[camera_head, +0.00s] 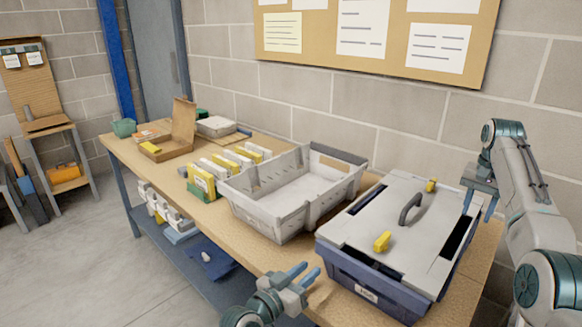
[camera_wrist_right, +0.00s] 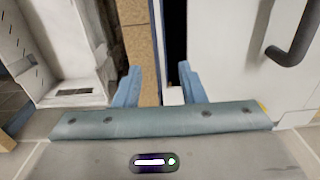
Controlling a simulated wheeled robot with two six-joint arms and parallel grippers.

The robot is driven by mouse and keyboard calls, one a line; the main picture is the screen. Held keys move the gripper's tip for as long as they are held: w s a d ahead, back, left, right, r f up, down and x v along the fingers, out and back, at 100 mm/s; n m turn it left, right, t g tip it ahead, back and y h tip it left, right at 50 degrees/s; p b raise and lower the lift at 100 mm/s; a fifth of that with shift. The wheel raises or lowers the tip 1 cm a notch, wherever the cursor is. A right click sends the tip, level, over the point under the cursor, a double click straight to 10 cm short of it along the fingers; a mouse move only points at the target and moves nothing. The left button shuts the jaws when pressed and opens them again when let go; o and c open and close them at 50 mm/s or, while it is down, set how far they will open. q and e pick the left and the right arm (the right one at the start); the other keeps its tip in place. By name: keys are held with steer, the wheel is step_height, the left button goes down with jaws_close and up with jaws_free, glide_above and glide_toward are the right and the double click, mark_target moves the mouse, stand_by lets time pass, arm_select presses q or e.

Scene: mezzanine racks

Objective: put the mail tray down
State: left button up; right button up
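The grey mail tray (camera_head: 282,205) appears to rest upright on the workbench, left of the lidded blue box, and looks empty. In the right wrist view a pale grey ribbed piece, probably the tray (camera_wrist_right: 75,75), shows at the left. My left gripper (camera_head: 306,272) is in front of the tray by the bench's front edge, apart from it; its blue fingers are a little apart with nothing between them. My right gripper (camera_head: 480,205) is beside the box's right rim, clear of the tray. Its two fingers (camera_wrist_right: 160,88) are apart and empty in the right wrist view.
The blue box (camera_head: 362,277) has a grey lid with a dark handle (camera_head: 410,208) and yellow latches (camera_head: 382,241). Yellow and white files (camera_head: 203,180) stand left of the tray. An open carton (camera_head: 165,150) is further back. The block wall closes the rear.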

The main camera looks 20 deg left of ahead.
step_height(320, 180, up, 6)
steer(key=shift+f, duration=0.15)
arm_select(q)
steer(key=shift+s, duration=0.1)
steer(key=v, duration=0.8)
steer(key=shift+p, duration=0.45)
arm_select(e)
steer(key=shift+r, duration=0.45)
stand_by(0.3)
arm_select(q)
steer(key=shift+r, duration=0.1)
